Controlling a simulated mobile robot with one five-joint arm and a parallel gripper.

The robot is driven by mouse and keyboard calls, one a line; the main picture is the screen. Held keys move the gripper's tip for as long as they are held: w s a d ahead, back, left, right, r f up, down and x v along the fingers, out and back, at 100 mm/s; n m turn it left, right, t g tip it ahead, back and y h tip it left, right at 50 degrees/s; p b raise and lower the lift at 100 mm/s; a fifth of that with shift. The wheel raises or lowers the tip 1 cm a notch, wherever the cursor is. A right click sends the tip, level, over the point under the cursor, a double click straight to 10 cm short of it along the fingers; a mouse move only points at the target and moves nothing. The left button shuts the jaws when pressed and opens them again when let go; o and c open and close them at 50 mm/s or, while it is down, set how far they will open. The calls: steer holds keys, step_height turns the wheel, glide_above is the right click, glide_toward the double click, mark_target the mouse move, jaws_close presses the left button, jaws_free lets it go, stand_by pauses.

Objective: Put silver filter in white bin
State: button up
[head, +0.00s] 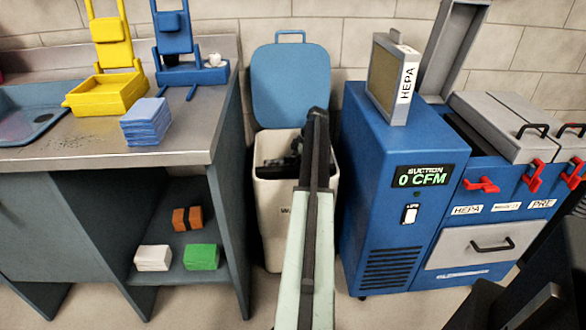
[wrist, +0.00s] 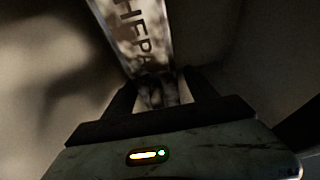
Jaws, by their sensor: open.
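The white bin (head: 270,225) stands between the counter and the blue machine, its blue lid (head: 290,85) raised. My gripper (head: 283,150) is at the bin's mouth, partly hidden by my arm. In the wrist view my gripper (wrist: 162,85) is open, pale bin walls around it. A strip marked HEPA (wrist: 140,35), apparently the edge of a filter, lies just beyond and between the fingers; the rest of it is dark or hidden. Another filter (head: 395,80), with a grey frame and HEPA label, stands upright on the blue machine.
The blue suction machine (head: 385,190) stands close at the bin's right, reading 0 CFM, with grey lids and red latches. The counter (head: 190,145) at left holds blue cloths (head: 146,122) and yellow (head: 107,90) and blue stands. Its lower shelf holds small blocks.

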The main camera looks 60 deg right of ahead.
steer(key=p+v, duration=0.7)
steer(key=shift+r, duration=0.3)
steer(key=shift+s+d+r, duration=0.1)
steer(key=shift+s+d, duration=0.05)
step_height(320, 180, up, 5)
steer(key=p, duration=0.5)
steer(key=shift+r, duration=0.1)
